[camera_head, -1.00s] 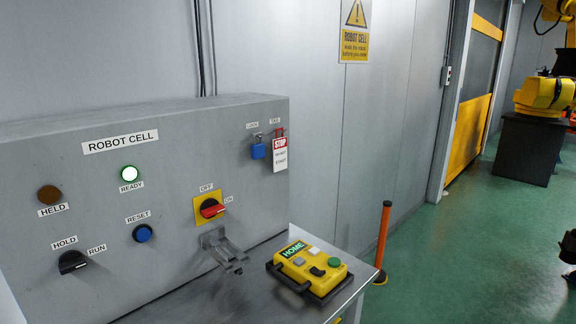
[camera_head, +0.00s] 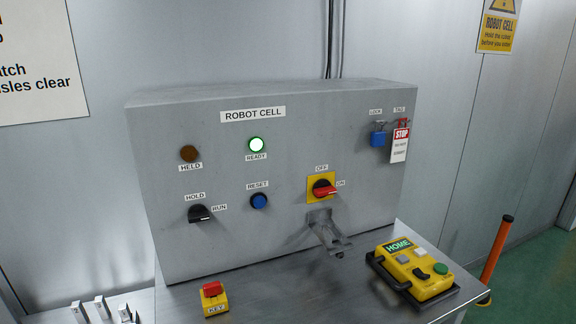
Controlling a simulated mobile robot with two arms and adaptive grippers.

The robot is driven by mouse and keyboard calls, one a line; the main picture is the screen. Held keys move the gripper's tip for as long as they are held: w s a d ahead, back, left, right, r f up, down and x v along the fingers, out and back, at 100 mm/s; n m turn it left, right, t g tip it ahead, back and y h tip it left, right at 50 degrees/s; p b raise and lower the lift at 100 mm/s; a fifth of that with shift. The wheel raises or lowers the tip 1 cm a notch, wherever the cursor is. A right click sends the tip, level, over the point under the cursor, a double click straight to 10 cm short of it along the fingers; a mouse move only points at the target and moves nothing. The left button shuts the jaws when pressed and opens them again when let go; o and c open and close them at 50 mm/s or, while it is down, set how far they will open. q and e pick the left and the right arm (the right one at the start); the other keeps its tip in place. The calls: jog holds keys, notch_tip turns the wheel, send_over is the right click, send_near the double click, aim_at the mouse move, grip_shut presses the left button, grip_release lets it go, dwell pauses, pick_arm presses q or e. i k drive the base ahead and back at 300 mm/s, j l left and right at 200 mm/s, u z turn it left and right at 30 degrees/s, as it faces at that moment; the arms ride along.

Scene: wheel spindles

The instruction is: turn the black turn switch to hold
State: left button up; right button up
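The black turn switch (camera_head: 199,213) sits at the lower left of the grey ROBOT CELL panel (camera_head: 300,105). The HOLD label (camera_head: 195,196) is above it and the RUN label (camera_head: 219,208) is to its right. Its handle appears to point right, toward RUN. The HELD lamp (camera_head: 189,153) is dull brown and looks unlit. Neither of my grippers is in view, and nothing touches the switch.
The blue RESET button (camera_head: 260,201), red OFF/ON switch (camera_head: 324,189) and a protruding metal bracket (camera_head: 328,233) are on the panel. A yellow pendant (camera_head: 417,269) and red-and-yellow KEY piece (camera_head: 214,298) sit on the metal table (camera_head: 270,290). Floor shows at right.

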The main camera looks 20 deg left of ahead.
aim_at(197, 214)
jog(key=u, duration=1.25)
